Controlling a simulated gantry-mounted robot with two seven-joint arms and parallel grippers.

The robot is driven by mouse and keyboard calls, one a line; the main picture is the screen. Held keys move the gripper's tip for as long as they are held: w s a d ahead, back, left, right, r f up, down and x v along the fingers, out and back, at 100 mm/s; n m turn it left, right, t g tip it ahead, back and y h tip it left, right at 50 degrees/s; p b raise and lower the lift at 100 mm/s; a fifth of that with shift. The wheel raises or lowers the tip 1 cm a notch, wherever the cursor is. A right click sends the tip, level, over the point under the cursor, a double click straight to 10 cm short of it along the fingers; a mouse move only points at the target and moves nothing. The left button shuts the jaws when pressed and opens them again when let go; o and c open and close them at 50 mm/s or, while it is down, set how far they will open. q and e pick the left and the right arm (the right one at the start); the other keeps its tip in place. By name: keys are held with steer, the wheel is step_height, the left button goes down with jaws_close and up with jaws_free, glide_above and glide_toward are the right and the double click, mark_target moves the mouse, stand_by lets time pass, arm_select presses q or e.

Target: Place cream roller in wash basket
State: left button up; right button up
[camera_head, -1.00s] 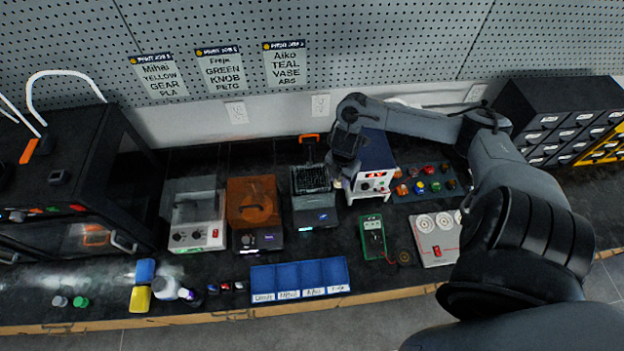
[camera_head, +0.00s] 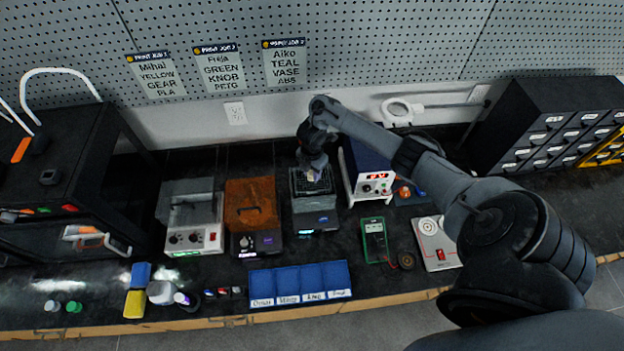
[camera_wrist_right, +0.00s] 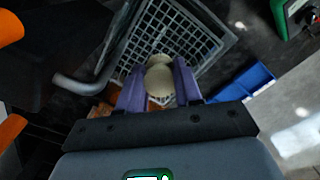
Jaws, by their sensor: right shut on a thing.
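The wash basket (camera_head: 297,184) is a dark mesh basket standing on a small machine at the middle of the bench. It also shows in the right wrist view (camera_wrist_right: 226,42) as a grey mesh tray. My right gripper (camera_head: 310,173) is over the basket. In the right wrist view my right gripper (camera_wrist_right: 159,88) is shut on the cream roller (camera_wrist_right: 159,80), a pale rounded piece between the purple fingers. The roller is above the mesh; its exact height over the basket floor I cannot tell. My left gripper is not in view.
A blue and white power supply (camera_head: 373,183) stands close to the right of the basket. An orange-lidded machine (camera_head: 252,205) stands to its left. A blue sorting bin (camera_head: 300,280) lies in front. A green multimeter (camera_head: 375,240) is front right.

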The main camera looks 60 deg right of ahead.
mark_target(312, 178)
steer(key=shift+f, duration=1.95)
steer(key=shift+f+b, duration=0.1)
steer(key=shift+b, duration=0.2)
steer(key=o, duration=1)
